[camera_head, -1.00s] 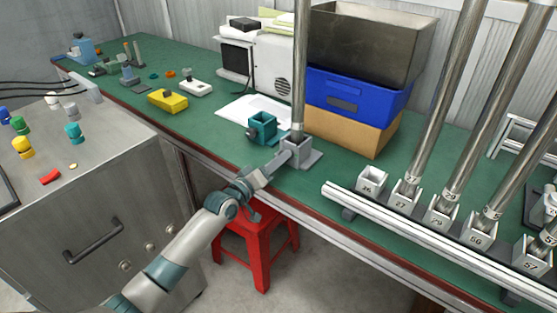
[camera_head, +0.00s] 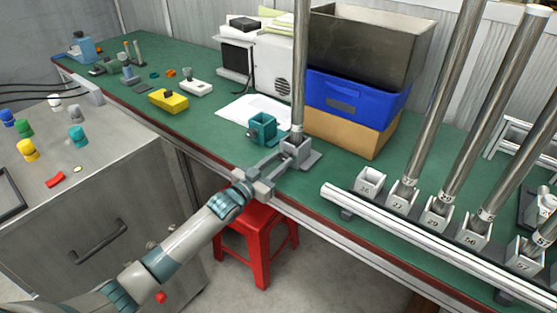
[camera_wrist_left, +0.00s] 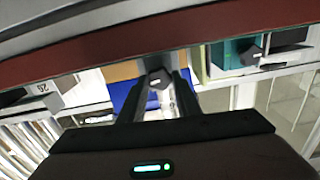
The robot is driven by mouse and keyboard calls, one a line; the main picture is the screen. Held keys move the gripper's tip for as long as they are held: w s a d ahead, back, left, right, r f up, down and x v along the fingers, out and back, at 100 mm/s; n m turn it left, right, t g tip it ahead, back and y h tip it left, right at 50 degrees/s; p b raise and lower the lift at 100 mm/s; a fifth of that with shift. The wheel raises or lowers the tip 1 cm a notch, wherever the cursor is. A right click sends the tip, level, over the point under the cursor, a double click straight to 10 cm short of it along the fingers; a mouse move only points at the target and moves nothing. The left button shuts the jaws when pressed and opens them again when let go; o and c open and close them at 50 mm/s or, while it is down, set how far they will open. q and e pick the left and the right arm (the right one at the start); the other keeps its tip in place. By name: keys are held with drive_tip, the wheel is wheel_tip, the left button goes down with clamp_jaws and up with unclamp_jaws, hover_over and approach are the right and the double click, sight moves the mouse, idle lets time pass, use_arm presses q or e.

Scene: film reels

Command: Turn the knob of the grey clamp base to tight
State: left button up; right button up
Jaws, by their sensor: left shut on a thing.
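The grey clamp base (camera_head: 308,160) stands near the front edge of the green bench, with a tall metal pole (camera_head: 299,70) upright in it. Its knob faces the front edge and is mostly hidden by my fingers in the head view. In the left wrist view the grey knob (camera_wrist_left: 158,78), with a pale mark on its face, sits between the two fingers. My left gripper (camera_head: 281,163) reaches over the bench edge and is shut on this knob; it also shows in the left wrist view (camera_wrist_left: 160,88). My right gripper is not in view.
A teal clamp base (camera_head: 262,128) stands just behind and left of the grey one. A blue crate (camera_head: 330,92) is behind. Numbered sockets (camera_head: 371,180) with leaning poles are to the right. A red stool (camera_head: 258,238) stands below the bench edge.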

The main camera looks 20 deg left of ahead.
use_arm(q)
drive_tip(key=shift+f+m, duration=0.15)
drive_tip(key=shift+m, duration=0.55)
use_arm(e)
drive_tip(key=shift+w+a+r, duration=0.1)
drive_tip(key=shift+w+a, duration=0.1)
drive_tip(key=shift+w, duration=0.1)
use_arm(q)
drive_tip(key=o, duration=1.1)
drive_tip(key=shift+c, duration=0.2)
drive_tip(key=v, duration=1.7)
drive_tip(key=shift+s+b, duration=0.2)
drive_tip(key=shift+b, duration=0.2)
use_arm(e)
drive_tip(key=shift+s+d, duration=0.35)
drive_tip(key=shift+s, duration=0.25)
